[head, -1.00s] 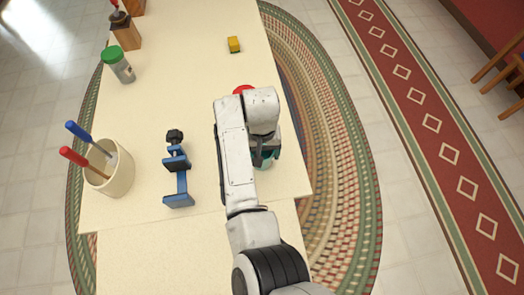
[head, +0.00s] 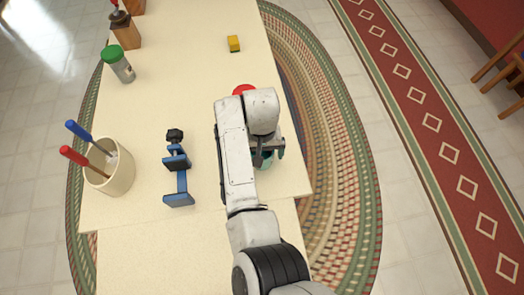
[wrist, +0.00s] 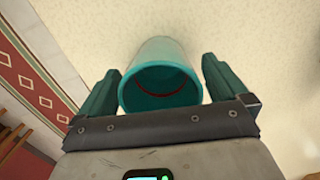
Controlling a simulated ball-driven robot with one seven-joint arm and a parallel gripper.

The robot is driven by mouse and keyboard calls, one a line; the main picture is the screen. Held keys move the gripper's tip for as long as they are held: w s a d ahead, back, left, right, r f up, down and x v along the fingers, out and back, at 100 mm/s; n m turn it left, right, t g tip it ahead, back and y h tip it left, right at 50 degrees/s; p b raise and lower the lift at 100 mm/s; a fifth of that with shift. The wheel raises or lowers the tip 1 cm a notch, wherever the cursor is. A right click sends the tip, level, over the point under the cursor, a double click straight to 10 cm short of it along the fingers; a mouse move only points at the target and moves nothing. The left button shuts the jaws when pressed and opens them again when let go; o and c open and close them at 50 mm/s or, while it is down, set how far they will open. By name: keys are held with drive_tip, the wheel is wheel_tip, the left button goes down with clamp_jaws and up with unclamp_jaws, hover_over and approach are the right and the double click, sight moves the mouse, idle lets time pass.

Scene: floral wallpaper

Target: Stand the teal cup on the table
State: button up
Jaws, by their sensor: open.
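The teal cup (wrist: 165,52) is between the two fingers of my gripper (wrist: 160,66) in the wrist view. Its round mouth faces the wrist camera, and its wall runs away toward the pale tabletop. It appears to stand upright on the table (head: 225,60).
A red object (head: 243,89) is partly hidden behind my arm. The table between is clear.

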wheel_tip(320, 180, up, 12)
drive_tip(key=b, duration=0.1)
drive_tip(key=s+d+f+m+t+h, duration=0.1)
drive_tip(key=s+d+f, duration=0.15)
drive_tip(key=d, duration=1.05)
drive_tip(key=s+d+f+m+t+h, duration=0.15)
drive_tip(key=d+f, duration=0.25)
drive_tip(key=d, duration=0.9)
drive_tip(key=s+d+f, duration=0.2)
drive_tip(key=s+d, duration=0.4)
drive_tip(key=s, duration=0.5)
drive_tip(key=s+a+y, duration=0.1)
drive_tip(key=s+y, duration=0.1)
drive_tip(key=s, duration=1)
drive_tip(key=shift+a+f+g, duration=0.15)
drive_tip(key=shift+f+g, duration=0.2)
drive_tip(key=shift+y, duration=0.25)
drive_tip(key=shift+c, duration=0.2)
